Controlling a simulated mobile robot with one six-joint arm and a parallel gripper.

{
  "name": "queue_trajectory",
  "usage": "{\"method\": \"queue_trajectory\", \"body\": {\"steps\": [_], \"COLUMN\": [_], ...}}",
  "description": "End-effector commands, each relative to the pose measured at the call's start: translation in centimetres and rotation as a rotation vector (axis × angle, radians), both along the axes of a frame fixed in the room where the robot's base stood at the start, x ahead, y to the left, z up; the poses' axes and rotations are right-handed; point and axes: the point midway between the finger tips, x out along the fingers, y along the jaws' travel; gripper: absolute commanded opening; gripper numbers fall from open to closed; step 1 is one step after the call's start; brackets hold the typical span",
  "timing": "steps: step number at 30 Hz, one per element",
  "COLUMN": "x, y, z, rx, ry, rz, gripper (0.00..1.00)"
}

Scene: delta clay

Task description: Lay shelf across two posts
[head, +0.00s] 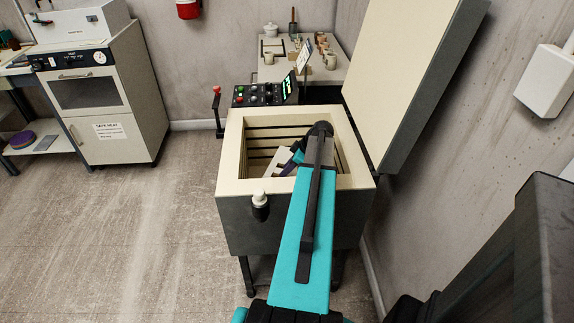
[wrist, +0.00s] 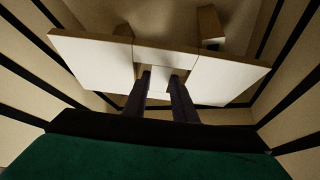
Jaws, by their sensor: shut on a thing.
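My gripper (wrist: 162,82) is shut on a flat white shelf (wrist: 225,80), gripping its middle part with both dark fingers. The shelf spans much of the wrist view inside the kiln, and part of it shows in the head view (head: 282,158). Two tan posts show beyond the shelf in the wrist view, a left post (wrist: 124,26) and a right post (wrist: 209,22). The shelf overlaps their lower parts in the picture. I cannot tell whether it touches or rests on them.
The kiln (head: 228,150) has thick cream walls close around my gripper. Its lid (head: 415,70) stands open at the right. A control panel (head: 264,93) is behind it, and a table (head: 275,72) with pots stands farther back. Open floor (head: 120,230) lies left.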

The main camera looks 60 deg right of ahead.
Motion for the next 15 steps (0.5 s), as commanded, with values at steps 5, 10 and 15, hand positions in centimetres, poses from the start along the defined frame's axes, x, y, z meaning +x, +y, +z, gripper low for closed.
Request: {"method": "queue_trajectory", "body": {"steps": [5, 10, 15], "x": [0.06, 0.05, 0.05], "y": [-0.03, -0.04, -0.03], "z": [-0.3, -0.29, -0.53], "rx": [-0.001, -0.001, -0.001], "ry": [-0.003, -0.003, -0.003], "rz": [-0.001, -0.001, -0.001], "gripper": [0.0, 0.0, 0.0]}}
